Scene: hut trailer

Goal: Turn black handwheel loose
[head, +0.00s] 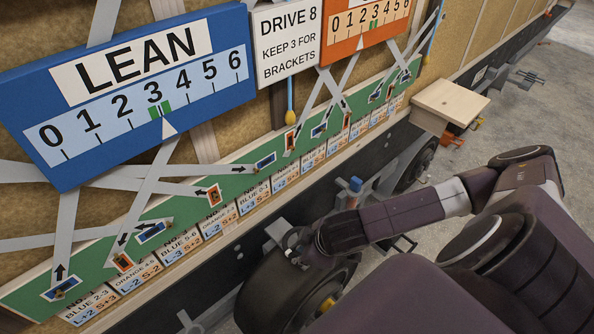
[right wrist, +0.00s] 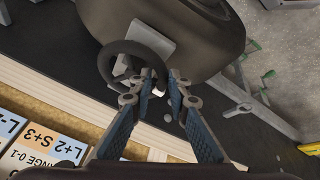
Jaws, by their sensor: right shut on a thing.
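The black handwheel (right wrist: 104,66) is a dark ring in front of a large dark tyre in the right wrist view. My right gripper (right wrist: 161,80) has its two blue-padded fingers at the near right part of the rim and is shut on it. In the head view my right gripper (head: 292,250) is low in the middle, beside the tyre, and largely hides the handwheel. The blue LEAN board (head: 215,45) has a white pointer (head: 168,127) at the green mark by 3. My left gripper is not in view.
A green strip (head: 185,212) with arrows and number cards runs along the trailer side above the tyre (head: 262,290). An orange scale board (head: 340,42) and a white DRIVE 8 sign (head: 286,40) are above. A wooden step (head: 450,100) juts out at the right. Concrete floor lies beyond.

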